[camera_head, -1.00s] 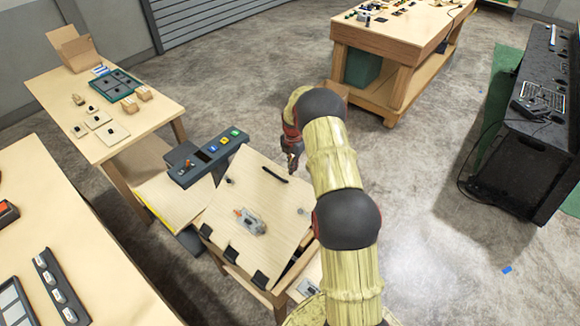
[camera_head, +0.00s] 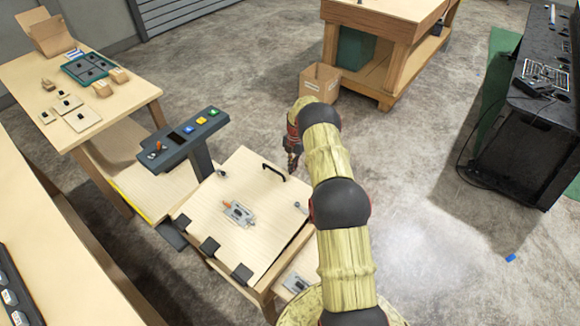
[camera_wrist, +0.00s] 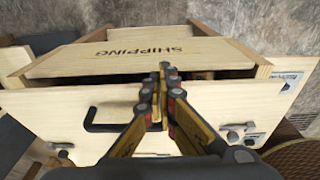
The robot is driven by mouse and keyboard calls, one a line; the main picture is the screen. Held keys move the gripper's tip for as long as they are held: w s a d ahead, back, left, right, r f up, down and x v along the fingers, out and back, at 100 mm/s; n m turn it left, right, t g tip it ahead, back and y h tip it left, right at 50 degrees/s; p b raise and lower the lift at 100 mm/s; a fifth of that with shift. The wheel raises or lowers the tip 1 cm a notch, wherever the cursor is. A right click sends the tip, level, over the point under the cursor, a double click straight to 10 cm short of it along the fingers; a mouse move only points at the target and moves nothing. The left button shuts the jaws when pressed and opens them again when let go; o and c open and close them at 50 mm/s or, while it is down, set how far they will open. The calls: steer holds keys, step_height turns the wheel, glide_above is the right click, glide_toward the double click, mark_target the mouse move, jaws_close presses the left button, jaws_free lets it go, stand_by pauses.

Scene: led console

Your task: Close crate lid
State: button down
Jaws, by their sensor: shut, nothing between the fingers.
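The crate lid (camera_head: 225,225) is a pale wooden board with a black bar handle (camera_head: 274,170), a metal latch (camera_head: 238,213) in its middle and black hinges along its near edge. The lid also shows in the wrist view (camera_wrist: 60,112), where a dark gap separates its edge from the crate wall marked "SHIPPING" (camera_wrist: 135,62). It stands partly open, tilted over the crate. My gripper (camera_head: 292,165) is by the lid's far edge, right of the handle. In the wrist view my gripper (camera_wrist: 165,72) is shut and empty, its tips over the gap. I cannot tell if it touches the lid.
A grey console (camera_head: 188,137) with coloured buttons stands close behind and left of the crate. A table (camera_head: 140,92) with small parts is at left. A cardboard box (camera_head: 320,82) stands on the floor by a far workbench (camera_head: 385,35).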

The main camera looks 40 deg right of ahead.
steer(key=f+b, duration=0.1)
steer(key=f, duration=0.1)
steer(key=f+b, duration=0.2)
steer(key=f, duration=0.1)
steer(key=f+b, duration=0.1)
steer(key=f, duration=0.1)
steer(key=shift+w+d+f, duration=0.1)
steer(key=shift+d+f, duration=0.25)
steer(key=shift+d, duration=0.05)
steer(key=shift+f, duration=0.15)
